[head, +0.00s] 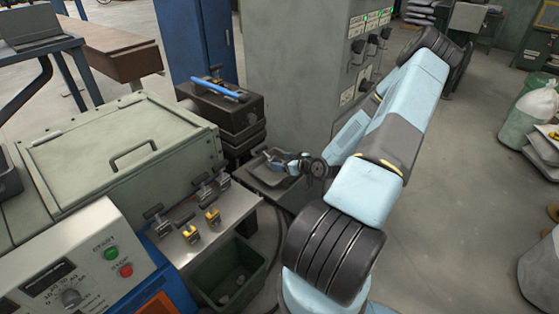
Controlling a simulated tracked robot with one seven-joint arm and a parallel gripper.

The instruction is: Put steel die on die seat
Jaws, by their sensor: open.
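My gripper (279,162) is open, at the end of my arm, over a small dark tray (262,180) beside the grey cabinet. It is small in this view, and I cannot tell whether anything lies between its fingers. No steel die can be made out for certain; the gripper and wrist cover part of the tray. A bright metal shelf (228,222) in front of the green-grey machine carries dark clamp-like fittings (203,187) and two small yellow-and-dark pieces (190,233). I cannot tell which part is the die seat.
The lidded machine (90,150) stands left of the shelf. A dark block stack (228,115) with a blue-handled tool (215,88) rises behind it. A control panel (65,280) is front left. A dark green bin (228,280) sits below the shelf.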

